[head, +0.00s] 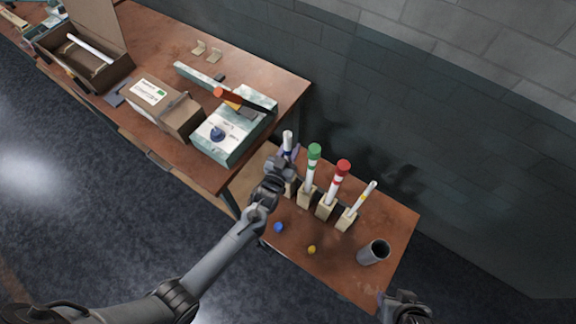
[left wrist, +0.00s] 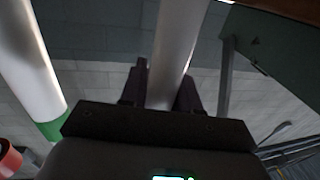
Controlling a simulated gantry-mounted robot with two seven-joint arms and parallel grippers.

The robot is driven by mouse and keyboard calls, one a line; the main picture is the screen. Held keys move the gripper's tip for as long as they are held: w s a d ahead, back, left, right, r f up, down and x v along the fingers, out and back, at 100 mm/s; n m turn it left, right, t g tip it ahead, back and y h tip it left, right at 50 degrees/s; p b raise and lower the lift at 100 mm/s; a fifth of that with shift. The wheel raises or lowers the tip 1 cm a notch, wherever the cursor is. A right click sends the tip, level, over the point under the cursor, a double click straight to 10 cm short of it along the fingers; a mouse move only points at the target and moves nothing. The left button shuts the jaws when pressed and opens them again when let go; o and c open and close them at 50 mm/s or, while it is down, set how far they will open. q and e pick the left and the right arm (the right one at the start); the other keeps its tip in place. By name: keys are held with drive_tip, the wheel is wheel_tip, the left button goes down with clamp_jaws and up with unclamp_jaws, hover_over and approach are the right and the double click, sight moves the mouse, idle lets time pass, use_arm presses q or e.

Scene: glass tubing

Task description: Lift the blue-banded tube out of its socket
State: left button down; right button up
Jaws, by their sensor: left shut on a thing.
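The blue-banded tube (head: 288,138) stands upright at the left end of a row of tubes in the head view. My left gripper (head: 284,163) is shut on it. In the left wrist view the pale tube (left wrist: 177,45) runs between the two dark fingers of my left gripper (left wrist: 162,92). Its lower end and socket are largely hidden behind my gripper, so I cannot tell how deep it sits. My right gripper (head: 405,302) is at the bottom right edge, and its jaws are not clear.
A grey cup (head: 373,252), a blue ball (head: 278,227) and a yellow ball (head: 311,249) are on the small table (head: 345,274).

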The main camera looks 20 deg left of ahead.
use_arm(q)
drive_tip(key=shift+r, duration=0.15)
drive_tip(key=shift+r, duration=0.55)
wheel_tip(320, 180, up, 20)
drive_tip(key=p, duration=0.5)
drive_tip(key=shift+p, duration=0.3)
idle(0.4)
drive_tip(key=shift+s, duration=0.1)
